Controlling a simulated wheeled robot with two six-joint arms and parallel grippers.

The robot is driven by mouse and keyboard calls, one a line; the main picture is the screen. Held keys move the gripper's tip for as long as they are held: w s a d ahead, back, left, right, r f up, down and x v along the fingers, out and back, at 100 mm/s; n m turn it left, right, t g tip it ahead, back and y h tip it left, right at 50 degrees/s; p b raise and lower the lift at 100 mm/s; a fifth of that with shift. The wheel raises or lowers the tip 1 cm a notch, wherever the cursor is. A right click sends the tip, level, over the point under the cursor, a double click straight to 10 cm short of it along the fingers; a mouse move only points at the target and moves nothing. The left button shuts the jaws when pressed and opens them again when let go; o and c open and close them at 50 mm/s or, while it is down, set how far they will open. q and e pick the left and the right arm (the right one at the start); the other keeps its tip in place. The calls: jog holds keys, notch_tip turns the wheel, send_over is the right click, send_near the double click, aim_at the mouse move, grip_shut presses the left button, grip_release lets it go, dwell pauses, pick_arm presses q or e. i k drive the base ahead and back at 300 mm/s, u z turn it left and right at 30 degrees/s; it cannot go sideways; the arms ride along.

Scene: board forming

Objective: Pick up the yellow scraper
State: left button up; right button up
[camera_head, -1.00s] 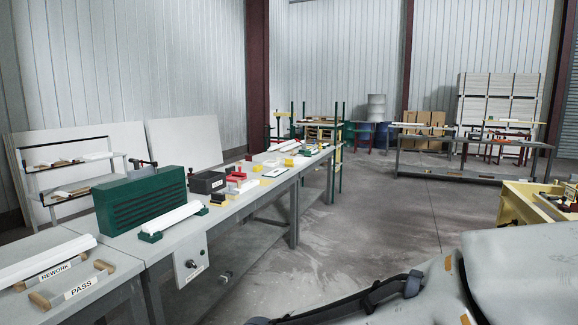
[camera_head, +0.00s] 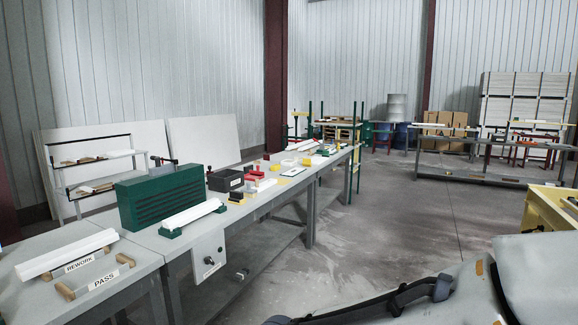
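Several small yellow items lie on the long grey workbench (camera_head: 283,201). Another is a flat yellow piece (camera_head: 288,162) farther back, and small yellow bits (camera_head: 322,152) lie near the far end. They are too small to tell which one is the scraper. Neither of my grippers shows in the head view, so nothing is seen near these items.
A green slotted block (camera_head: 160,198) and a white bar on green supports (camera_head: 193,217) stand on the near bench. REWORK and PASS racks (camera_head: 97,283) are at lower left. A large grey shape with a black strap (camera_head: 530,275) fills the lower right. Open floor (camera_head: 400,220) lies right of the bench.

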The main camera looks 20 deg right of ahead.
aim_at(306, 161)
jog(key=z, duration=0.55)
jog(key=k, duration=0.65)
jog(key=z, duration=0.75)
jog(key=i, duration=1.25)
jog(key=z, duration=0.3)
jog(key=i, duration=5.9)
jog(key=u, duration=0.7)
jog(key=i, duration=1.35)
jog(key=u, duration=1.55)
jog(key=i, duration=1.05)
jog(key=u, duration=0.85)
